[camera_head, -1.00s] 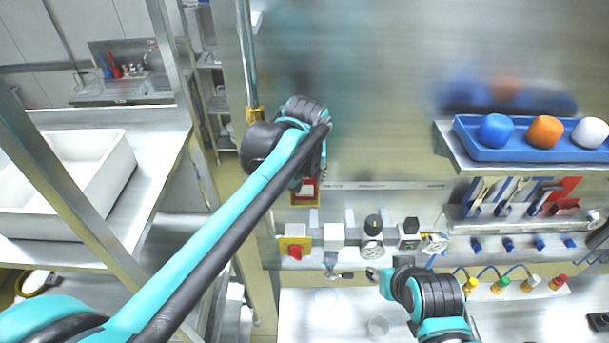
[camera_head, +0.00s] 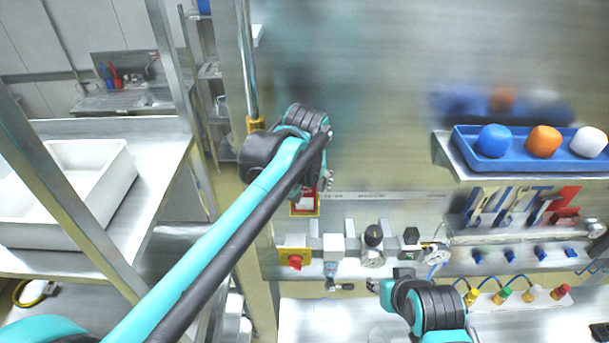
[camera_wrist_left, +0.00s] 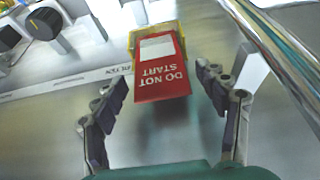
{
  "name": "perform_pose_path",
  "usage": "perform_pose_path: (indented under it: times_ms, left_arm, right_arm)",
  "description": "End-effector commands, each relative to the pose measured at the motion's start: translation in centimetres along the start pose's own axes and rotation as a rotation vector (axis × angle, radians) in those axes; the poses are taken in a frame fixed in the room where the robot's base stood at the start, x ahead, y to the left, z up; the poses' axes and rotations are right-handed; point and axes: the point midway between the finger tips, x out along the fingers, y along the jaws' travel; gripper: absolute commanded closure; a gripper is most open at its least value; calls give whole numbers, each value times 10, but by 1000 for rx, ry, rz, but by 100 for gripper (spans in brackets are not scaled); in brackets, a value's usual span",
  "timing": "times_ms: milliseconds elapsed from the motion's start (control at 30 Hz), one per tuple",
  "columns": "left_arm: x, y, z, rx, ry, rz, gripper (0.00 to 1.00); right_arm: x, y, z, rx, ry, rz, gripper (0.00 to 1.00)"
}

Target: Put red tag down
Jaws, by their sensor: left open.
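The red tag (camera_wrist_left: 162,72), printed "DO NOT START" with a white panel, shows in the left wrist view at a yellow holder (camera_wrist_left: 143,34) on the metal panel. My left gripper (camera_wrist_left: 165,90) is open, with one finger on each side of the tag and apart from it. In the head view the tag (camera_head: 304,200) is partly hidden by my left arm and wrist, and the left fingertips (camera_head: 327,180) show just above it. My right arm comes in at the lower right, its gripper (camera_head: 374,286) small and turned so its jaws cannot be judged.
Below the tag a red knob on a yellow plate (camera_head: 295,257), gauges and valves (camera_head: 373,250) stick out from the panel. A blue tray (camera_head: 480,166) with three coloured blocks sits on a shelf at right. A vertical metal pole (camera_head: 247,60) stands close to my left wrist.

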Motion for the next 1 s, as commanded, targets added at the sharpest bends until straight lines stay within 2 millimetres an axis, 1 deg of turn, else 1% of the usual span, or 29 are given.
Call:
perform_pose_path:
  times_ms: [300,400,500,667,1000]
  left_arm:
    - [-69,0,1,1,0,0,27]
    - [-86,0,1,1,0,0,27]
    - [-98,0,1,1,0,0,27]
    - [-106,0,1,0,0,-1,27]
    - [-106,0,1,0,0,0,27]
  right_arm:
    - [7,0,5,0,0,0,60]
    - [8,0,6,0,0,0,60]
    - [8,0,6,0,0,0,60]
    - [9,0,6,0,0,0,60]
    - [8,0,6,0,0,0,60]
